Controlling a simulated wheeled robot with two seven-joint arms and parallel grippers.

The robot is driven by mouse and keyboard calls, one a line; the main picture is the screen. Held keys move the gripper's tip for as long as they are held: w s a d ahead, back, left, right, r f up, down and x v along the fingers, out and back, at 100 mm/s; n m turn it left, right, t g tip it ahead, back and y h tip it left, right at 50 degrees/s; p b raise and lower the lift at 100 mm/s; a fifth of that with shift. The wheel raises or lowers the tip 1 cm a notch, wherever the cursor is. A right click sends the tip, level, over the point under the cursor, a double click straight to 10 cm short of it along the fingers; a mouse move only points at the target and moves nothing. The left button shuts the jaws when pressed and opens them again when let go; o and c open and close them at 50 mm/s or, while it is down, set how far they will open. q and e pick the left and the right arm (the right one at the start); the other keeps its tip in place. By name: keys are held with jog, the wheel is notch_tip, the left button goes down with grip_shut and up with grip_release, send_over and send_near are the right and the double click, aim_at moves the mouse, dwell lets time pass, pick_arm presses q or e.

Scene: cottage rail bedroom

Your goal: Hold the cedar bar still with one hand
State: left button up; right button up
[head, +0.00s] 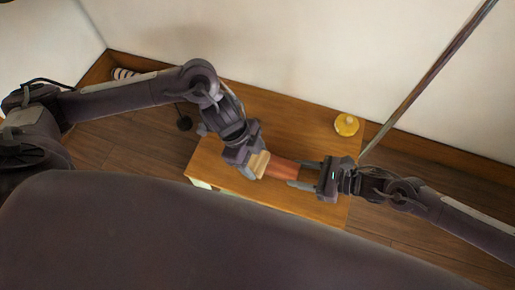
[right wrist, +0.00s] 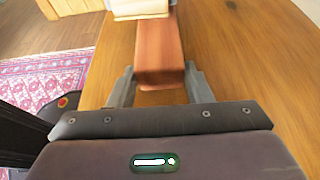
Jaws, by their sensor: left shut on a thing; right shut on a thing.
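The cedar bar (head: 282,169) is a reddish-brown block on the wooden table. It also shows in the right wrist view (right wrist: 160,52), with its near end between my right fingers. My right gripper (head: 305,174) is shut on that end, one finger on each side (right wrist: 158,88). My left gripper (head: 250,163) is shut on a pale tan block (head: 260,164) at the bar's other end. In the right wrist view the pale block (right wrist: 140,9) overlaps the bar's far end. I cannot tell whether they touch.
The wooden table (head: 290,120) has free room behind the bar. A yellow round object (head: 346,125) sits at its back right. A slanted pole (head: 430,80) stands at right. A striped object (head: 124,73) lies at back left. A patterned rug (right wrist: 45,75) covers part of the floor.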

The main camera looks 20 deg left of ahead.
pick_arm(q)
jog(key=shift+w, duration=1.85)
jog(key=shift+s+f, duration=0.1)
jog(key=shift+s, duration=1.8)
jog(key=shift+w, duration=1.95)
jog(key=shift+w+r, duration=0.1)
jog(key=shift+r, duration=0.15)
notch_tip(320, 180, up, 8)
jog(key=shift+f, duration=0.1)
pick_arm(e)
jog(key=o, duration=1.1)
